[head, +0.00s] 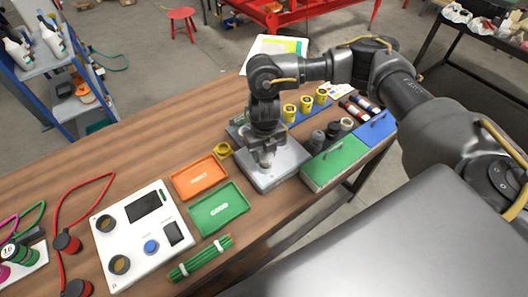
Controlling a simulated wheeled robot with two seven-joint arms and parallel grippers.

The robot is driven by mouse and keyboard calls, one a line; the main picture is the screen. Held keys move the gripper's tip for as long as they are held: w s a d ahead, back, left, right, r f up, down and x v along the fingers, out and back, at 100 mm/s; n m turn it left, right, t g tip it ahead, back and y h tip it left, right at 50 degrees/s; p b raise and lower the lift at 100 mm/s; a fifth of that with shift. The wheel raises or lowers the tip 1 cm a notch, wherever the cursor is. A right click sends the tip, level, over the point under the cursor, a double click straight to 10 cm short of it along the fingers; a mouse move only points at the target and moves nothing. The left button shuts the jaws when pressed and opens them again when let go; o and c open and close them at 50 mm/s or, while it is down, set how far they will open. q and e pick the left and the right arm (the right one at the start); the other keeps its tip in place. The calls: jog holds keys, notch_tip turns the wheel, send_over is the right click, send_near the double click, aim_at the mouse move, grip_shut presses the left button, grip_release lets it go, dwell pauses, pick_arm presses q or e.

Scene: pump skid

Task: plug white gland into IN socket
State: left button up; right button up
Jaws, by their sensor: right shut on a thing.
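My right gripper (265,158) points down over a grey metal block (290,172) near the middle of the table. It is shut on a small pale piece that looks like the white gland, mostly hidden by the fingers. I cannot tell whether this piece touches the block. No IN label can be read, and I cannot make out the IN socket; the arm and gripper cover part of the block. My left gripper is not in view.
An orange tray (185,190), a green GOOD tray (203,224) and a white control box (138,258) stand left of the block. A yellow ring (223,150) lies close by. Green (317,177) and blue (366,145) boxes stand right. Yellow cylinders (290,113) stand behind.

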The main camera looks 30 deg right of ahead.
jog(key=shift+f+b, duration=0.55)
jog(key=shift+f, duration=0.25)
jog(key=o, duration=1.2)
jog(key=shift+r, duration=0.1)
notch_tip(320, 180, up, 11)
jog(key=shift+f+b, duration=0.15)
jog(key=shift+b, duration=0.3)
